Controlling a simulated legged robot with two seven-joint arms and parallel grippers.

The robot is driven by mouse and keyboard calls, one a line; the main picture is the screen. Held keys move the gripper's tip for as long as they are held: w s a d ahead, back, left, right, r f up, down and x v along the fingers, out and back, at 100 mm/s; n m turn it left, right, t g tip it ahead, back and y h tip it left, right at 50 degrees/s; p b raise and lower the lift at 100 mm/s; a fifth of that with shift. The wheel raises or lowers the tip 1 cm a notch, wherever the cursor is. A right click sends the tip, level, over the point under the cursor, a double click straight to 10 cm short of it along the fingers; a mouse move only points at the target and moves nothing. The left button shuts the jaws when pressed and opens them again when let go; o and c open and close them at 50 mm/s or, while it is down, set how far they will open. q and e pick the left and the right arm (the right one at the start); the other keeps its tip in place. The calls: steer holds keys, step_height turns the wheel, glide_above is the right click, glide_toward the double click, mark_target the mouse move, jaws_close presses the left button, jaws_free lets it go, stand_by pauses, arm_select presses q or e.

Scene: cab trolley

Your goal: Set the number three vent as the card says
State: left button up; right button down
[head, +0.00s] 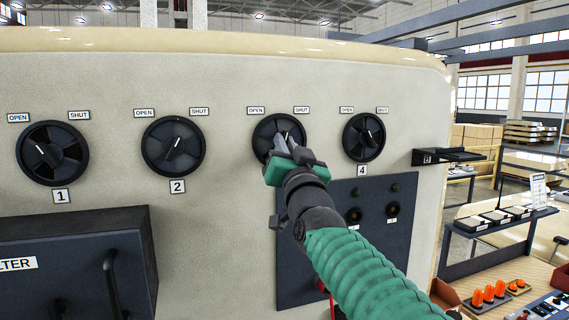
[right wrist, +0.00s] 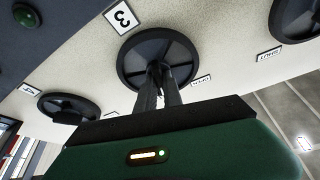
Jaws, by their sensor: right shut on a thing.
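The number three vent (head: 268,127) is a round black dial on the cream panel, with an OPEN label (head: 256,110) at its upper left and a SHUT label (head: 302,110) at its upper right. My right gripper (head: 284,148) reaches it from below right and is shut on its central knob. A short white pointer mark shows just above the fingers; its exact angle is partly hidden. In the right wrist view the fingers (right wrist: 160,88) meet the middle of the dial (right wrist: 135,62), beside the number 3 plate (right wrist: 122,17). My left gripper is not in view.
Vents 1 (head: 28,165), 2 (head: 150,150) and 4 (head: 355,148) sit in the same row. A dark filter box (head: 70,275) with a handle and a dark button panel (head: 390,240) lie below. A white card (head: 538,189) stands on the right shelf, too small to read.

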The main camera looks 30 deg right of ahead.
arm_select(q)
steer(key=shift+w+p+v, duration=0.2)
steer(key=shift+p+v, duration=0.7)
steer(key=shift+p, duration=0.3)
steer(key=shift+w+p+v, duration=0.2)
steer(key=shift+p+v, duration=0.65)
steer(key=shift+p, duration=0.35)
arm_select(e)
steer(key=shift+d+r+n+t+y, duration=0.15)
steer(key=shift+n+y, duration=1)
steer(key=shift+n, duration=1.1)
steer(key=shift+a+f+n+t+y, duration=0.15)
steer(key=shift+n+y, duration=0.95)
steer(key=shift+n, duration=1.1)
steer(key=shift+d+r+n+t+y, duration=0.1)
steer(key=shift+r+n+t+y, duration=0.1)
steer(key=shift+n+y, duration=1.5)
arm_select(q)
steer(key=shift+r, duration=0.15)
arm_select(e)
steer(key=shift+f+n+h, duration=0.1)
steer(key=shift+n+h, duration=0.45)
steer(key=shift+n, duration=0.1)
